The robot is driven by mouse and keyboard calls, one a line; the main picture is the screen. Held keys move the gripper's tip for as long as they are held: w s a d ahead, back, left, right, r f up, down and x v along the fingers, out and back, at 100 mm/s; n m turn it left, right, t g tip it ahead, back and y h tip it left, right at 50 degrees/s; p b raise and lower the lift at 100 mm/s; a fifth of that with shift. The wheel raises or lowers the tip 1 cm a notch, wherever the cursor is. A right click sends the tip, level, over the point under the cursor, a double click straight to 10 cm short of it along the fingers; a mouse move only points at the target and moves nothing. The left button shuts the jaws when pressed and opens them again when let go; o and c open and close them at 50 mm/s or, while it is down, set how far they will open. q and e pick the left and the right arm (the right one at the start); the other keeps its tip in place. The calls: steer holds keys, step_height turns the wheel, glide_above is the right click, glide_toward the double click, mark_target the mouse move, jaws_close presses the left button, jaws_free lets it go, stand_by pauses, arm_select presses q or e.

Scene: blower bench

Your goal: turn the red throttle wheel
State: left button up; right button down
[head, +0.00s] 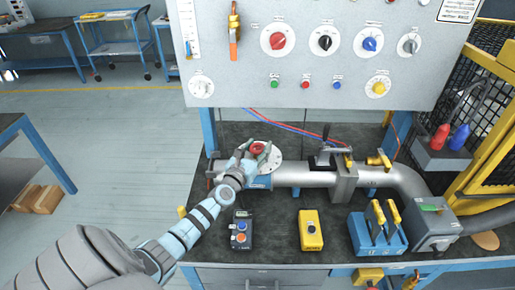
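The red throttle wheel (258,148) sits on a pale round plate (275,160) at the left end of the metal pipe on the bench. My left gripper (257,154) is at the wheel, with one finger on its left side and one on its right. The fingers stand around the wheel's rim. The view is too small to tell whether they press on it. The wheel's lower part is partly hidden by the gripper. My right gripper is not in view.
A panel (325,90) with coloured knobs stands upright behind the wheel. A grey pipe (305,174) with a black-handled valve (327,145) runs right. A button box (241,232), a yellow box (310,230) and a blue lever unit (376,236) stand in front.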

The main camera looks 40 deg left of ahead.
arm_select(q)
steer(key=c, duration=0.3)
steer(key=shift+c, duration=0.2)
steer(key=n+g+y+p, duration=0.1)
steer(key=y+p, duration=0.1)
steer(key=shift+d+r+n+y, duration=0.1)
steer(key=shift+n+y, duration=0.3)
steer(key=shift+n+y+p, duration=0.4)
steer(key=shift+y+p, duration=0.1)
steer(key=shift+n+g+y, duration=0.8)
steer(key=shift+y, duration=0.3)
steer(key=shift+w+f+n+g+y+b, duration=0.1)
steer(key=shift+f+n+g+y+b, duration=0.2)
steer(key=shift+n+g+y+b, duration=0.5)
steer(key=n+g+y+b, duration=0.3)
steer(key=g+b, duration=0.1)
steer(key=shift+f+y, duration=0.1)
steer(key=shift+y, duration=0.3)
steer(key=shift+r+n+g+y+b, duration=0.2)
steer(key=shift+n+g+y+b, duration=0.1)
steer(key=shift+n+g+b, duration=0.4)
